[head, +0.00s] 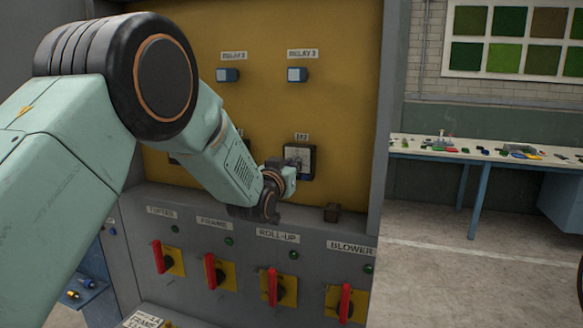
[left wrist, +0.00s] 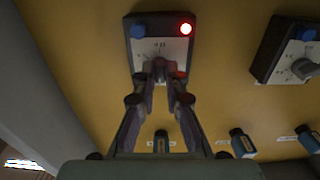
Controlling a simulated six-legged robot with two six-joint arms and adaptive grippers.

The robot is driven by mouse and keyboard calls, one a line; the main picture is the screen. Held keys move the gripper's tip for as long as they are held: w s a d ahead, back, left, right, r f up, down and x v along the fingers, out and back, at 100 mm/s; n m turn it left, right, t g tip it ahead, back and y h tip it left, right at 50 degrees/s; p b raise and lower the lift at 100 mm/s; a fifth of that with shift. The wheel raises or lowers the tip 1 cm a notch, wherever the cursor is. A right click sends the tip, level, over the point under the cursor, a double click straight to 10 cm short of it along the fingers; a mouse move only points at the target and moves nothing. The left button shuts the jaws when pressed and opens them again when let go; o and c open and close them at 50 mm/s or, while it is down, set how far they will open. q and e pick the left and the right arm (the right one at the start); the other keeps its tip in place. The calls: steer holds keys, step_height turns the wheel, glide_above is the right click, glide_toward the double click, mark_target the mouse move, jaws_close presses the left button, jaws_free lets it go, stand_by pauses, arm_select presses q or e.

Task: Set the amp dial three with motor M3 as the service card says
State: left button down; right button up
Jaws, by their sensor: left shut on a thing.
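The amp dial under my left gripper is a dark box with a pale scale face (left wrist: 174,48), a blue button and a lit red lamp. It also shows in the head view (head: 298,153), on the ochre panel under a small label that looks like M3. My left gripper (left wrist: 160,74) is shut on its knob (left wrist: 159,66), which hides part of the scale; the pointer setting cannot be read. In the head view the left gripper (head: 284,176) covers the dial's lower left. A white printed card (head: 147,318) is cut off at the bottom edge. My right gripper is not in view.
A second dial (left wrist: 295,50) sits beside it in the wrist view. Two blue relays (head: 228,75) (head: 297,75) are above. Red-handled switches (head: 272,286) line the sloped ledge below. A bench (head: 480,155) with small items stands at right; the floor before it is clear.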

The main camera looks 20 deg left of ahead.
arm_select(q)
steer(key=shift+w+r, duration=0.1)
steer(key=shift+r, duration=0.3)
steer(key=c, duration=1.7)
jaws_free()
steer(key=shift+c, duration=0.2)
steer(key=o, duration=0.3)
steer(key=shift+f, duration=0.3)
steer(key=shift+o, duration=0.2)
steer(key=s, duration=1.2)
steer(key=shift+a, duration=0.25)
